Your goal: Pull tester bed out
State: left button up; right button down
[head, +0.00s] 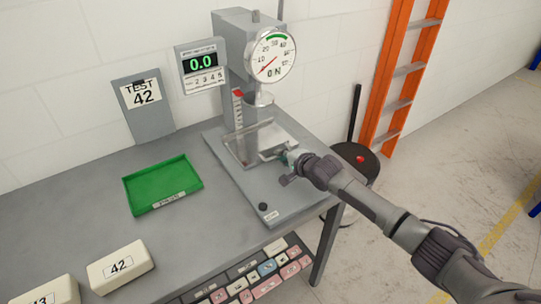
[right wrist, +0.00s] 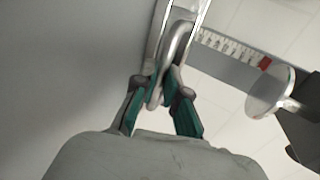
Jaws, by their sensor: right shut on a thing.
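The tester bed (head: 248,143) is a flat grey sliding tray with a raised clear-looking frame, low in the tester under the round dial gauge (head: 269,54). A metal handle shows at its front right. My right gripper (head: 287,158) is at that handle. In the right wrist view the teal-padded fingers of my right gripper (right wrist: 161,98) are closed around the metal handle (right wrist: 176,58). The round press plate (head: 262,98) hangs above the bed, and it shows also in the right wrist view (right wrist: 268,90). My left gripper is in neither view.
A digital display (head: 202,64) reads 0.0. A green tray (head: 162,185) lies on the grey bench. Foam blocks, one marked 42 (head: 120,266), sit at the front left.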

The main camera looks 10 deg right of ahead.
jog(key=s+d+p, duration=0.1)
jog(key=s+p, duration=0.3)
jog(key=s, duration=0.1)
jog(key=s+d+p, duration=0.1)
jog(key=s+p, duration=0.1)
jog(key=shift+s+d+r+p, duration=0.1)
jog(key=shift+s+d+p, duration=0.2)
jog(key=shift+d+p, duration=0.05)
jog(key=s+p, duration=0.1)
jog(key=s+d+p, duration=0.1)
jog(key=s, duration=0.1)
jog(key=s+p, duration=0.1)
jog(key=s, duration=0.1)
jog(key=shift+d+p, duration=0.3)
jog(key=shift+d, duration=0.1)
jog(key=shift+s+d+p, duration=0.25)
jog(key=shift+s+p, duration=0.15)
jog(key=shift+s, duration=0.3)
jog(key=shift+s+d+p, duration=0.25)
jog(key=shift+s+p, duration=0.15)
jog(key=shift+s, duration=0.3)
jog(key=shift+s+d+f, duration=0.2)
jog(key=shift+s+d, duration=0.05)
jog(key=shift+s, duration=0.4)
jog(key=c, duration=1.6)
grip_release()
jog(key=shift+s, duration=0.15)
jog(key=shift+c, duration=0.2)
jog(key=o, duration=0.6)
jog(key=shift+r, duration=0.1)
